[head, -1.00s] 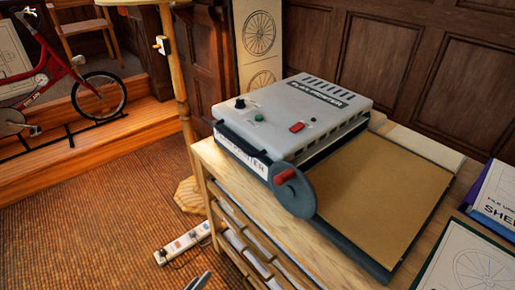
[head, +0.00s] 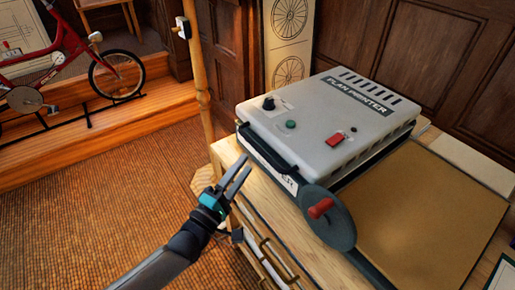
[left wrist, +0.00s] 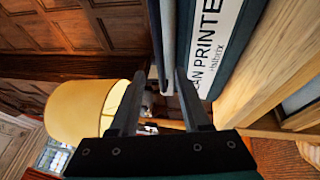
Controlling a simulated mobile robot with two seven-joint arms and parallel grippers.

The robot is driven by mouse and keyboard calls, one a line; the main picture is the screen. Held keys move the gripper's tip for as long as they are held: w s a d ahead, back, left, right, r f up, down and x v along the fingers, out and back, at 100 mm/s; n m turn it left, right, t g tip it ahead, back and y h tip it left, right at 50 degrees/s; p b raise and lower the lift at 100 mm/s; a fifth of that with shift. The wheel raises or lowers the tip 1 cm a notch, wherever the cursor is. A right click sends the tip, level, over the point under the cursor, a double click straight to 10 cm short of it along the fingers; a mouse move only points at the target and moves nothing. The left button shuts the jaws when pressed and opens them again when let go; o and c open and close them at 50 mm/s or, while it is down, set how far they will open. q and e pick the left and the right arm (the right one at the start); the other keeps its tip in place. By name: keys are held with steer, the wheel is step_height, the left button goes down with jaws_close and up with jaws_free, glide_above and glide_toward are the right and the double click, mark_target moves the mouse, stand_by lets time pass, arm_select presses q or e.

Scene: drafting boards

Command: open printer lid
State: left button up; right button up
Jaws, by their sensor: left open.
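The plan printer (head: 330,125) stands on a wooden cabinet, its grey lid shut. A dark handle bar (head: 266,150) runs along the lid's left front edge. My left gripper (head: 246,164) is open and empty, just left of and slightly below this handle. In the left wrist view my left gripper (left wrist: 157,80) has its fingers spread. Contact with the bar cannot be told. My right gripper is out of view.
A grey disc (head: 328,218) with a red knob (head: 320,208) sticks out at the printer's near corner. A brown flat board (head: 435,215) lies to the right. A wooden lamp pole (head: 199,80) stands behind my gripper; its yellow shade (left wrist: 85,110) shows in the wrist view.

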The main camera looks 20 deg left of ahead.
mark_target(257, 146)
arm_select(q)
steer(key=shift+b+x, duration=0.45)
steer(key=shift+x, duration=3.25)
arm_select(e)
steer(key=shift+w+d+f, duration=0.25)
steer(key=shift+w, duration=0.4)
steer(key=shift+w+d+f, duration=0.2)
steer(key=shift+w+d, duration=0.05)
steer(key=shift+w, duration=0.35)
arm_select(q)
steer(key=shift+c, duration=0.4)
steer(key=c, duration=0.6)
jaws_close()
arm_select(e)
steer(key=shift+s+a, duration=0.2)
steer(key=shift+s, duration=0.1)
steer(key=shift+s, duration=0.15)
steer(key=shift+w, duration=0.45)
